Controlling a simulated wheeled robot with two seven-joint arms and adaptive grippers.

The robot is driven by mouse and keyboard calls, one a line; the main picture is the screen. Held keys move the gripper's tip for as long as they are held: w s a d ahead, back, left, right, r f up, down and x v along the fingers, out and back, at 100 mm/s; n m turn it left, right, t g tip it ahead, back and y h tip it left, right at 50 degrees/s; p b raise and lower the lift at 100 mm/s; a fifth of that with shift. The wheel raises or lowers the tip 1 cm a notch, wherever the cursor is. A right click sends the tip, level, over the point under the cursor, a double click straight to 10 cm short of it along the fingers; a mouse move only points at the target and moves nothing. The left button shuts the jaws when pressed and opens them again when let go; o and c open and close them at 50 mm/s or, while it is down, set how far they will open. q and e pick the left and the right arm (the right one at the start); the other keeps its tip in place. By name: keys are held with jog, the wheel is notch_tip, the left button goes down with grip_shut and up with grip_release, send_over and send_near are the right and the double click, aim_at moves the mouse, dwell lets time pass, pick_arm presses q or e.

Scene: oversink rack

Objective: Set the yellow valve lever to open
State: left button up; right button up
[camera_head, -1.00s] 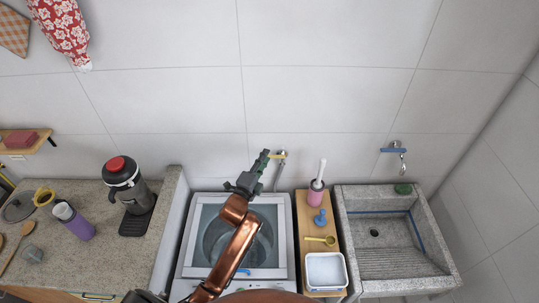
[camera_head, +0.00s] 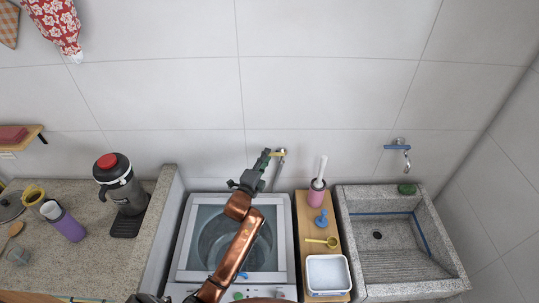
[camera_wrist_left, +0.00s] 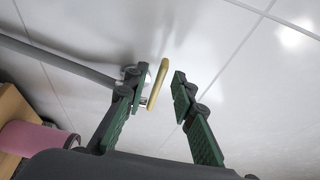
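The yellow valve lever (camera_head: 278,154) is on a wall tap above the back of the washing machine. In the left wrist view the lever (camera_wrist_left: 158,83) is a thin yellow bar, tilted from upright, in front of a metal valve body. My left gripper (camera_head: 265,160) is at the wall beside the lever in the head view. In the left wrist view its green-padded fingers are spread, with the lever in the gap between them, nearer the left finger. Whether that finger touches it I cannot tell. My right gripper is not in view.
A grey hose (camera_wrist_left: 60,62) runs to the valve. The open washing machine (camera_head: 183,255) is below my arm. A wooden shelf (camera_head: 311,241) holds a pink brush holder (camera_head: 316,194) and a white basin. A stone sink (camera_head: 455,275) with a blue-levered tap (camera_head: 397,147) is at right.

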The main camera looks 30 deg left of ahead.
pick_arm(q)
jog(key=shift+w+a, duration=0.1)
jog(key=shift+w, duration=1.05)
jog(key=shift+c, duration=0.7)
grip_shut()
